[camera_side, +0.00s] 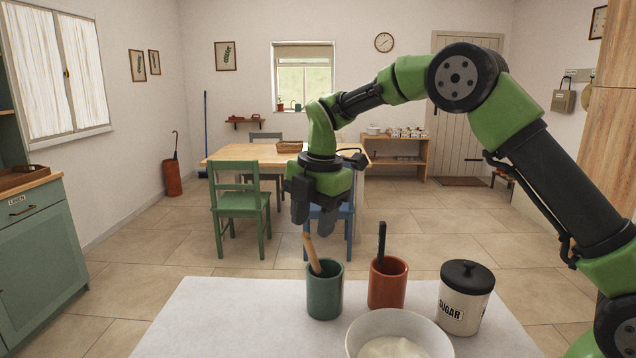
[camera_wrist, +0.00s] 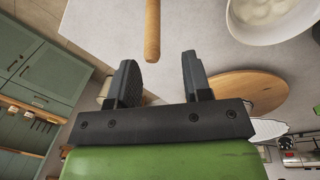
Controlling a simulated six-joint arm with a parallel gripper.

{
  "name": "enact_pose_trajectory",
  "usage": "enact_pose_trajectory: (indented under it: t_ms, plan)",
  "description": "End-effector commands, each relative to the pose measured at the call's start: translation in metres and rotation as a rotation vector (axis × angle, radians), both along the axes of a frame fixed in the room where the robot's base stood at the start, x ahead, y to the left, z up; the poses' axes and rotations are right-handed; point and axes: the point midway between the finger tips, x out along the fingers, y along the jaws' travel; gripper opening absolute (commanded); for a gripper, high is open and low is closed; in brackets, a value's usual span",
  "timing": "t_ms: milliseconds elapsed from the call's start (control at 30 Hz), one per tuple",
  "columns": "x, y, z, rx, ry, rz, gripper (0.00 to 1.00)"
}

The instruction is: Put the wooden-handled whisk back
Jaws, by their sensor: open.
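A wooden handle (camera_side: 311,254) leans up and left out of a dark green pot (camera_side: 325,292); its lower end is hidden inside, so I cannot see whether it is the whisk. In the wrist view a wooden handle (camera_wrist: 152,32) shows at the top, just beyond my fingertips and between their lines. My gripper (camera_side: 315,212) is open and empty. In the side view it appears above the handle, pointing down. Its two fingers also show in the wrist view (camera_wrist: 159,62), with nothing between them.
A terracotta pot (camera_side: 388,285) with a black handle (camera_side: 381,242) stands right of the green pot. A lidded sugar jar (camera_side: 465,300) is further right. A white bowl (camera_side: 425,335) with pale contents is in front. The white worktop (camera_side: 230,320) is clear at left.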

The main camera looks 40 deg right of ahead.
Motion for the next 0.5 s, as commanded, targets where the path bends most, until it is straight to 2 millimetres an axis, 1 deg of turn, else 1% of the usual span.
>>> enact_pose_trajectory:
  t_ms: [33,200,300,400,500]
  plan:
    - [0.000,-0.001,0.011,-0.001,-0.006,0.000,0.45]
    - [-0.005,-0.002,0.053,0.000,-0.009,0.000,0.45]
    - [-0.008,-0.003,0.074,-0.002,-0.006,0.001,0.45]
    - [-0.010,-0.004,0.091,0.000,-0.005,0.001,0.45]
    - [-0.011,-0.004,0.101,-0.002,-0.003,0.003,0.45]
